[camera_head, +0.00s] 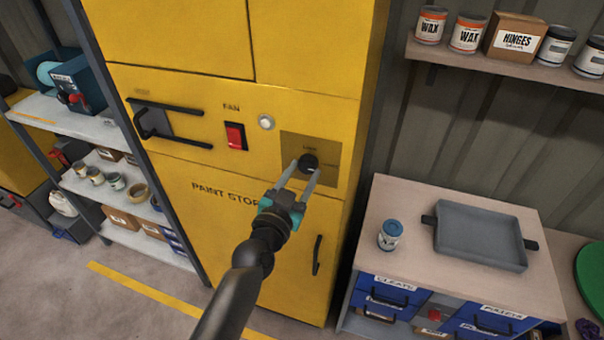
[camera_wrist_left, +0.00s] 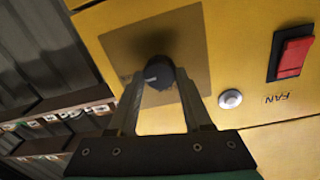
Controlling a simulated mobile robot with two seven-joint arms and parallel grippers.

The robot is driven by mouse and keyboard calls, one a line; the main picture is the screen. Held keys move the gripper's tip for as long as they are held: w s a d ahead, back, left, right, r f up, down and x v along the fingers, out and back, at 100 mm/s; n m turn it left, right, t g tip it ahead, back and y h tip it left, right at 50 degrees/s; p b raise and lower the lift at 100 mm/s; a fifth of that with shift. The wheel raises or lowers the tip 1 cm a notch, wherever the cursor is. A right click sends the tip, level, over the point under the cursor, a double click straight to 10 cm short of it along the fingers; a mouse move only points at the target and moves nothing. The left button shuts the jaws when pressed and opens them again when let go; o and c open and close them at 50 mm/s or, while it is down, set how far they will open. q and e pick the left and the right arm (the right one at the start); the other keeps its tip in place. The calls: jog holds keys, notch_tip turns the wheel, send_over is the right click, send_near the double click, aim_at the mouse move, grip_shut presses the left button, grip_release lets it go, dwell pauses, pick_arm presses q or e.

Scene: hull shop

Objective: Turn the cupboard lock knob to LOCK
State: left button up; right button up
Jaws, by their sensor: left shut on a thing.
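The yellow cupboard (camera_head: 220,100) stands in front of me. Its dark round lock knob (camera_head: 309,163) sits on a brownish square plate (camera_head: 327,145) right of the red fan switch. My left gripper (camera_head: 298,174) reaches it from below, with one finger on each side, shut on the knob. The plate's lettering is too small to read surely. My right gripper is not in view.
A red fan switch (camera_head: 235,136) and a round white button (camera_head: 266,122) are left of the plate. A black bar handle (camera_head: 317,255) is on the lower door. A workbench (camera_head: 400,215) with a grey tray (camera_head: 480,236) stands at right; shelving (camera_head: 90,125) stands at left.

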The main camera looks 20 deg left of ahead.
pick_arm(q)
jog(key=shift+n, duration=0.3)
grip_shut()
jog(key=n, duration=0.3)
jog(key=shift+n+p, duration=0.3)
jog(key=shift+n, duration=0.1)
jog(key=n, duration=0.4)
jog(key=shift+d+n, duration=0.1)
jog(key=shift+n, duration=0.3)
jog(key=n, duration=0.4)
jog(key=shift+n+t+y, duration=0.3)
jog(key=shift+n, duration=2.3)
jog(key=o, duration=1.2)
grip_release()
jog(key=shift+o, duration=0.2)
